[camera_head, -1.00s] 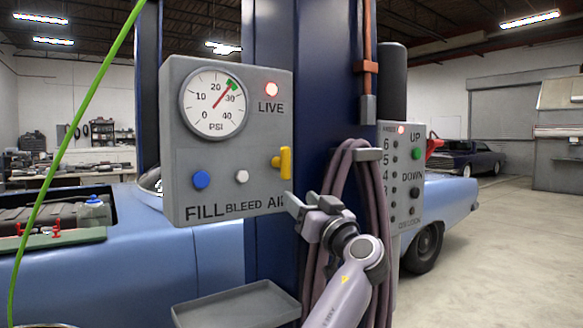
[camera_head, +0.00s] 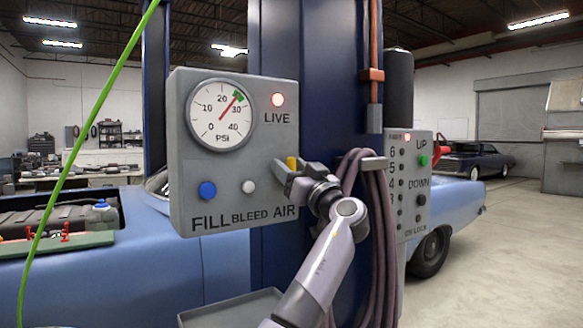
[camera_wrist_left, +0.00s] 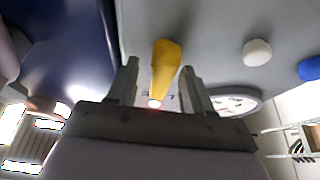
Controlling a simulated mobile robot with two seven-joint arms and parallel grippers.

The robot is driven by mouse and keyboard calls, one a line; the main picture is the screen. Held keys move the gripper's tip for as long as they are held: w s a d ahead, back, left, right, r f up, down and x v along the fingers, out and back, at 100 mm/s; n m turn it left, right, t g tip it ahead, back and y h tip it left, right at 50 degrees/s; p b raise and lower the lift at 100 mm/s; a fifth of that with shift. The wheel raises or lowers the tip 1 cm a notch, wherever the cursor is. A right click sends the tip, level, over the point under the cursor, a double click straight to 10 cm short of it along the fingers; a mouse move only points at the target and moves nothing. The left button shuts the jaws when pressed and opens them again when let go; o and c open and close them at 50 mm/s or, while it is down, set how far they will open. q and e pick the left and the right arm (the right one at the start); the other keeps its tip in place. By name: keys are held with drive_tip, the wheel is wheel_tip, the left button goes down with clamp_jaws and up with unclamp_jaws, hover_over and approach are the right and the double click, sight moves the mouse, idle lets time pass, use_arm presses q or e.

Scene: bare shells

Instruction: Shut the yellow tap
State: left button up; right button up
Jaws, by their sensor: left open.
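The yellow tap (camera_head: 292,162) is on the lower right of the grey panel (camera_head: 240,92), above the word AIR. Only its upper part shows in the head view; my left gripper (camera_head: 283,175) covers the rest. In the left wrist view the tap (camera_wrist_left: 165,68) stands between the two spread fingers of my left gripper (camera_wrist_left: 160,76). Gaps show on both sides, so the gripper is open around the tap and not clamped on it. My right gripper is in neither view.
A blue knob (camera_head: 207,190) and a white knob (camera_head: 248,187) sit left of the tap. A gauge (camera_head: 221,114) and a lit red LIVE lamp (camera_head: 278,100) are above. Hoses (camera_head: 378,235) hang close at right. A grey tray (camera_head: 232,308) is below.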

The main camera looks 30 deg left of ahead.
use_arm(q)
clamp_jaws()
